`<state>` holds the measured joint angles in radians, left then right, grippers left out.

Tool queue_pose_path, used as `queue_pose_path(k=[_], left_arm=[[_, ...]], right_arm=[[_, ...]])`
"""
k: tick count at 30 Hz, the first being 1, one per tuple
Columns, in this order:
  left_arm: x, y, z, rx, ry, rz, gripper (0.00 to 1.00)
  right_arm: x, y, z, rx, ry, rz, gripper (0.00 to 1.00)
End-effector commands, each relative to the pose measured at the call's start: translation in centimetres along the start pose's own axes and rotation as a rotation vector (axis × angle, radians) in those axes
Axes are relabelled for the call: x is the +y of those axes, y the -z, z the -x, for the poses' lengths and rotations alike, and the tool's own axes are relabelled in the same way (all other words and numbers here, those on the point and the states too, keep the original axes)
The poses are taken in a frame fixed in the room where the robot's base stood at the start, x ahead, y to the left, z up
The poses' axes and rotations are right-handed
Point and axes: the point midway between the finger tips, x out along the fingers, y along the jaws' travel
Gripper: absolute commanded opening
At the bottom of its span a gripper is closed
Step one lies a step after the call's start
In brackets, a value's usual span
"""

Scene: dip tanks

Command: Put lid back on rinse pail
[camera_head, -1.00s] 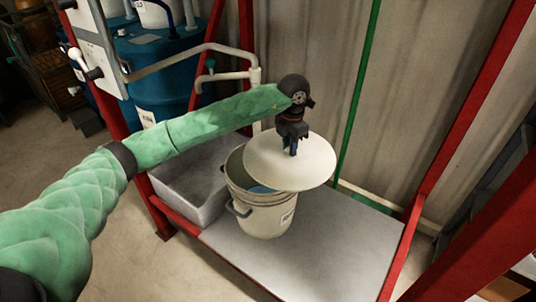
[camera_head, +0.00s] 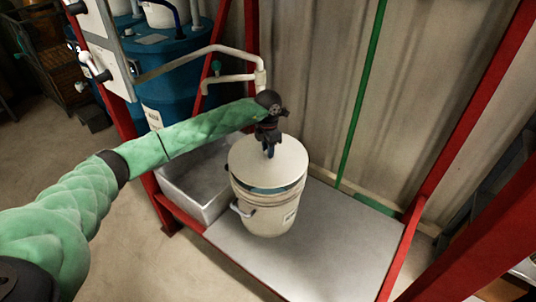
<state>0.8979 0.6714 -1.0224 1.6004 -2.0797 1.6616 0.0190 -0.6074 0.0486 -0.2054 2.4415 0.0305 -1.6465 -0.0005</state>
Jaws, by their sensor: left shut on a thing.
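The round off-white lid (camera_head: 262,168) is held by my left gripper (camera_head: 269,148), which is shut on it near the middle of its top. The lid is over the mouth of the white rinse pail (camera_head: 264,217). A strip of the blue inside shows between the lid's front edge and the pail's near rim, so the lid is not flush there. I cannot tell whether its far edge touches the rim. The pail stands upright with a handle at its left side. My right gripper is not in view.
The pail stands on a grey platform (camera_head: 320,245) with bare room to its right. A grey basin (camera_head: 195,190) is left of it. Red frame posts (camera_head: 445,165), a white pipe (camera_head: 205,57) and a blue drum (camera_head: 172,90) stand around. A corrugated wall (camera_head: 320,80) is behind.

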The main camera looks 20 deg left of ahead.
Motion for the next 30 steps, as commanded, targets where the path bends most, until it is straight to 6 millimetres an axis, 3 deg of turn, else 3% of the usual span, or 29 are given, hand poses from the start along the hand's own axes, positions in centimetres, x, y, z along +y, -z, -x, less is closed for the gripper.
queue_pose_path(k=[8,20,21,23,30], left_arm=[[-0.1,0.0,-3.0,0.001,0.001,0.0,0.0],[0.0,0.0,-3.5,0.0,0.0,0.0,0.0],[0.0,0.0,-3.5,0.001,0.0,0.0,0.32],[0.0,0.0,-3.5,0.001,0.0,0.0,0.44],[0.0,0.0,-3.5,0.001,0.0,0.0,0.46]], right_arm=[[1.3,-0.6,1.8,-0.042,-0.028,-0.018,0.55],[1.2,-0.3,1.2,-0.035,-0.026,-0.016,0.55],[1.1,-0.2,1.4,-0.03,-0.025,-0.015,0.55],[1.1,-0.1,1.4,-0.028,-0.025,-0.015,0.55],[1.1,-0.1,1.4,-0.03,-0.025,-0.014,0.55]])
